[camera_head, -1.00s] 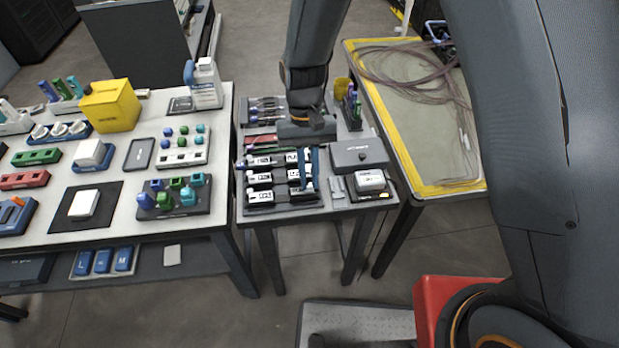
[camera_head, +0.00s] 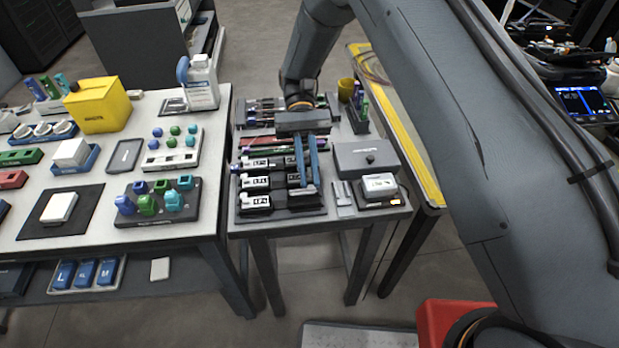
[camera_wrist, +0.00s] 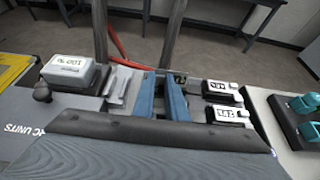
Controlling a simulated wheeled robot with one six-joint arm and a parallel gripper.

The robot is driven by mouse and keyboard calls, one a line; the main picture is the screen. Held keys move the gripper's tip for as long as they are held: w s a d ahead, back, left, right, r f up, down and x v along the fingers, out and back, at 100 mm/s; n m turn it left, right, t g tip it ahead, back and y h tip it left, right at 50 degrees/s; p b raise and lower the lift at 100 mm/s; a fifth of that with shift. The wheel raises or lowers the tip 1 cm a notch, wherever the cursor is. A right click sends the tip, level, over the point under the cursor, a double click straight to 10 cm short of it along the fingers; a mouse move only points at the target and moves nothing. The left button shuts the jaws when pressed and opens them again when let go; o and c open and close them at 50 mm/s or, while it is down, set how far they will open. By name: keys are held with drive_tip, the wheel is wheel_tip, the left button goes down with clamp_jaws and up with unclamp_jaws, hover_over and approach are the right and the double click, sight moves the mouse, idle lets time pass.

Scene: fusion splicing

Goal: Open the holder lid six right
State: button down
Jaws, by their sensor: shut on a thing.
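The fiber holders, black with white labelled lids, sit in rows on a dark tray (camera_head: 283,216) on the middle table. The front row's left holder (camera_head: 257,200) and its right holder (camera_head: 303,196), the six right one, are nearest me. My gripper (camera_head: 309,184) points down with its two blue fingers over the right column, tips at the front right holder. The fingers are closed to a narrow gap; its lid between them is mostly hidden. In the wrist view the fingers (camera_wrist: 163,100) show, with left-column holders (camera_wrist: 220,90) to their right. I cannot tell how far the lid is raised.
A grey box (camera_head: 366,157) with a dark knob and a small white-topped device (camera_head: 380,185) stand right of the holders. Small grey blocks (camera_head: 343,195) lie close beside the tray. A pen cup (camera_head: 357,112) stands behind. A white table (camera_head: 110,230) with parts is on the left.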

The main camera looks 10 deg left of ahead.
drive_tip(key=shift+f+g+b, duration=0.15)
drive_tip(key=shift+g+b, duration=0.25)
